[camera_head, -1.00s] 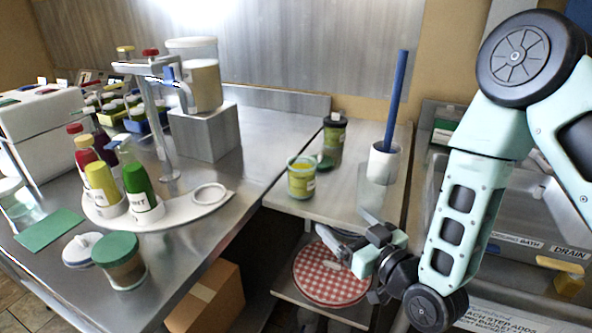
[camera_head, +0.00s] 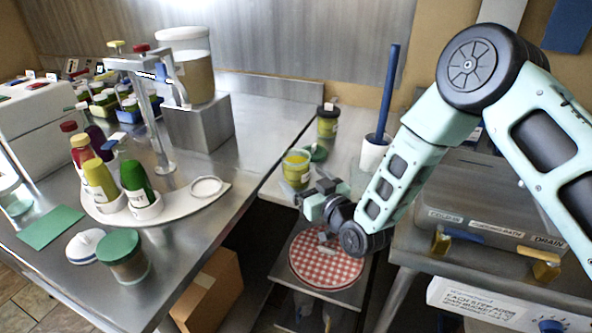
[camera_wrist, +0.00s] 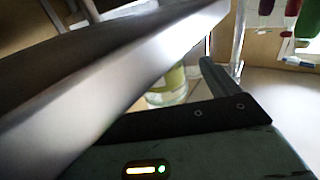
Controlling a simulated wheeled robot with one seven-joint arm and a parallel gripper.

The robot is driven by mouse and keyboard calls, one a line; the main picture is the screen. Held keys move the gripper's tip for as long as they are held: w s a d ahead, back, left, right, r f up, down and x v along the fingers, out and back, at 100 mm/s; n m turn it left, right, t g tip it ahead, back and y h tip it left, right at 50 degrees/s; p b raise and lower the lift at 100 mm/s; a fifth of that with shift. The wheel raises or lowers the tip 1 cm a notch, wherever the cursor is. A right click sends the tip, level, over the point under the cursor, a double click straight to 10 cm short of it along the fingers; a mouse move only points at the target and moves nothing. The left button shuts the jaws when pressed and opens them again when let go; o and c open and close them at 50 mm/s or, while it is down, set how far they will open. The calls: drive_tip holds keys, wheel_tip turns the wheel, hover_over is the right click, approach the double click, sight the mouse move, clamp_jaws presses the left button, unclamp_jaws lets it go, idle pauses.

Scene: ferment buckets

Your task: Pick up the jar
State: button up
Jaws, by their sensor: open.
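A small clear jar with yellow-green contents (camera_head: 297,168) stands upright and open-topped on the narrow steel counter. A green lid (camera_head: 317,152) lies beside it on the right. My gripper (camera_head: 314,203) is open and empty, at the near side of this jar and low by the counter's edge. Another jar (camera_head: 327,122), with a dark lid, stands behind. A green-lidded jar (camera_head: 122,255) stands on the left table.
A white cup with a blue rod (camera_head: 374,152) stands right of the jar. A red checked round cloth (camera_head: 325,272) lies on the shelf below. A steel sink unit (camera_head: 480,190) is at right.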

sight(303, 177)
drive_tip(key=shift+p+x, duration=0.5)
drive_tip(key=shift+x, duration=1.5)
drive_tip(key=shift+r, duration=0.1)
drive_tip(key=c, duration=1.3)
drive_tip(key=shift+c, duration=0.2)
drive_tip(key=shift+w+b, duration=0.1)
drive_tip(key=shift+b, duration=0.3)
